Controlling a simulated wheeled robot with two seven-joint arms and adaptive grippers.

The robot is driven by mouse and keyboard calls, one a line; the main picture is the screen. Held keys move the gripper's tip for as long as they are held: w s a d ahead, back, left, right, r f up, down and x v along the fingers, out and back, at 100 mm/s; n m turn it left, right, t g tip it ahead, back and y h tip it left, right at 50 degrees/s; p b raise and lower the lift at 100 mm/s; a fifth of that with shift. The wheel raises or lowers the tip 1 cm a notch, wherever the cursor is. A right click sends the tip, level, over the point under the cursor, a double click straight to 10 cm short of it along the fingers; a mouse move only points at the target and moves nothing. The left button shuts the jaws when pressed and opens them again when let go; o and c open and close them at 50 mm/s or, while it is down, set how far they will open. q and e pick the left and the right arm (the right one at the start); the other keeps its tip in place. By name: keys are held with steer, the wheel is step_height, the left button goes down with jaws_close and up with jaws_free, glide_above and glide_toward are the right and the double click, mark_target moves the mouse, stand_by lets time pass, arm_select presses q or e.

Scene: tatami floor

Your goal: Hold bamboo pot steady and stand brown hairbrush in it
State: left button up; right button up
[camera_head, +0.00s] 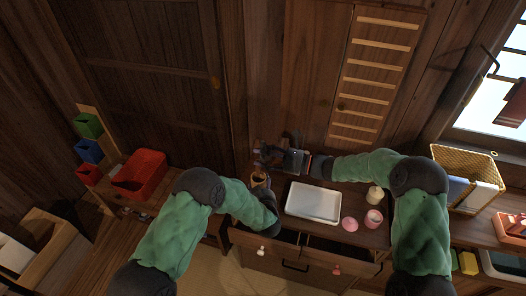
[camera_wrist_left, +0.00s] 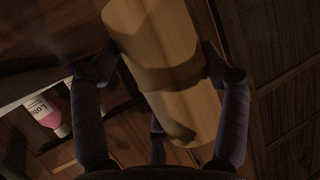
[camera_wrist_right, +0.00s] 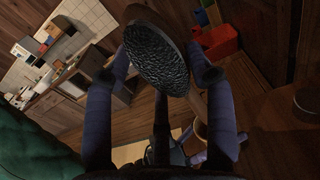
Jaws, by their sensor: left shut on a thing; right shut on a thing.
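The bamboo pot (camera_head: 260,179) is a tan cylinder at the left end of the dresser top. My left gripper (camera_head: 263,193) is shut around its side. In the left wrist view the pot (camera_wrist_left: 160,40) sits between the fingers, with a darker band around its middle. My right gripper (camera_head: 276,157) is just behind the pot in the head view, shut on the brown hairbrush. In the right wrist view the brush's oval head with dark bristles (camera_wrist_right: 158,52) shows between the fingers. Its handle points down the picture toward a tan round shape, probably the pot. Whether they touch is unclear.
A white tray (camera_head: 314,202) lies right of the pot. A pink round item (camera_head: 350,224), a pink jar (camera_head: 373,220) and a cream cup (camera_head: 375,195) stand beyond it. A woven basket (camera_head: 465,160) is at the right, a red bin (camera_head: 140,175) at the left.

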step_height(320, 180, down, 6)
steer(key=shift+f, duration=0.25)
stand_by(0.9)
stand_by(0.3)
steer(key=o, duration=1.3)
steer(key=shift+c, duration=0.2)
steer(key=shift+d, duration=0.1)
steer(key=v, duration=1.2)
